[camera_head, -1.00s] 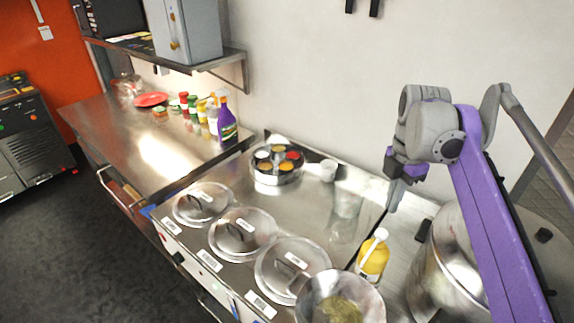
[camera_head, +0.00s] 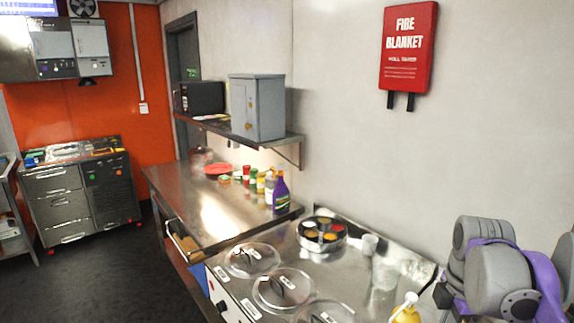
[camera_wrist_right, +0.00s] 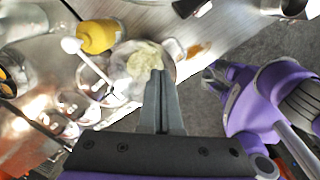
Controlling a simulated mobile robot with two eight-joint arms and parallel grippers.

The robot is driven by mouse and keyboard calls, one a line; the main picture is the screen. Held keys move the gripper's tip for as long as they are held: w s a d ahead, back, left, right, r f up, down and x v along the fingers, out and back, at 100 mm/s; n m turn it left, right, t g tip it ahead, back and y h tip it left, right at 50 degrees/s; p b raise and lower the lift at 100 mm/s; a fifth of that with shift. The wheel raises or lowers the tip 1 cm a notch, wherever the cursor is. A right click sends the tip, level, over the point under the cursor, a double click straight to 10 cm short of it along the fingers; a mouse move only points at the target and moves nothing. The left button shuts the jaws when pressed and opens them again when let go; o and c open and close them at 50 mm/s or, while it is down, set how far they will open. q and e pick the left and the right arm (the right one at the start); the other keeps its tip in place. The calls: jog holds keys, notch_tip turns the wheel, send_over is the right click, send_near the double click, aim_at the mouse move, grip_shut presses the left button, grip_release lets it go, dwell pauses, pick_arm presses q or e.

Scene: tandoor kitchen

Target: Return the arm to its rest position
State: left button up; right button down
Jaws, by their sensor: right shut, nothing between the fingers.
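My right arm is at the lower right of the head view, and its gripper is outside that view. In the right wrist view my right gripper (camera_wrist_right: 163,98) is shut and empty. Its fingertips point toward a metal bowl (camera_wrist_right: 125,50) with pale green food (camera_wrist_right: 145,62) in it, and the gap between them is hard to judge. My left gripper does not show clearly in any view. Purple parts of my own body are at the right of the wrist view.
A yellow bottle (camera_head: 406,312) stands on the counter near my arm. Round lidded pots (camera_head: 283,290) and a spice tin (camera_head: 322,235) are on the steel counter (camera_head: 222,218). A shelf (camera_head: 290,139) and a fire blanket box (camera_head: 408,45) are on the wall.

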jog(key=s+a+f+m+t, duration=0.2)
jog(key=s+a+f+m, duration=0.2)
jog(key=a+f+m, duration=0.2)
jog(key=s+a+f+m+t, duration=0.3)
jog(key=a+f+m, duration=0.3)
jog(key=f+m, duration=0.5)
jog(key=shift+s+a+f, duration=0.4)
jog(key=shift+s+f, duration=0.05)
jog(key=shift+s, duration=0.35)
